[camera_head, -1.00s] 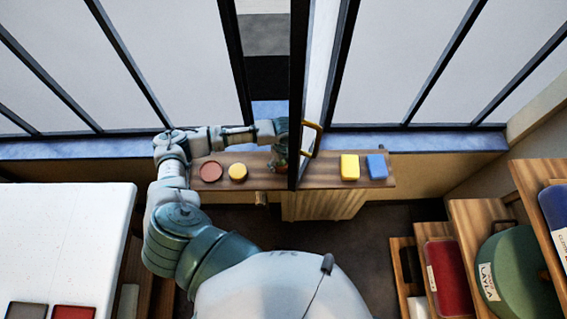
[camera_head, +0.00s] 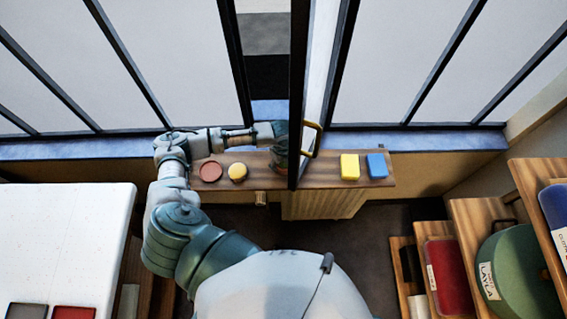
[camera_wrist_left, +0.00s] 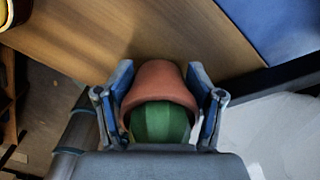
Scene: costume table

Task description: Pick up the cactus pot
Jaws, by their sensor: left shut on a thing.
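The cactus pot, a terracotta pot (camera_wrist_left: 160,78) with a green cactus (camera_wrist_left: 160,123), sits between the two fingers in the left wrist view. My left gripper (camera_wrist_left: 160,92) is shut on the pot, with a finger against each side. In the head view my left gripper (camera_head: 280,158) is over the wooden shelf, just left of the dark door frame. The pot is mostly hidden there by my gripper, and I cannot tell whether it touches the shelf. My right gripper is not in view.
The narrow wooden shelf (camera_head: 330,180) holds a red disc (camera_head: 210,171) and a yellow round item (camera_head: 237,172) on the left, and a yellow block (camera_head: 349,167) and a blue block (camera_head: 377,166) on the right. An open glass door with a yellow handle (camera_head: 312,140) stands close beside my gripper.

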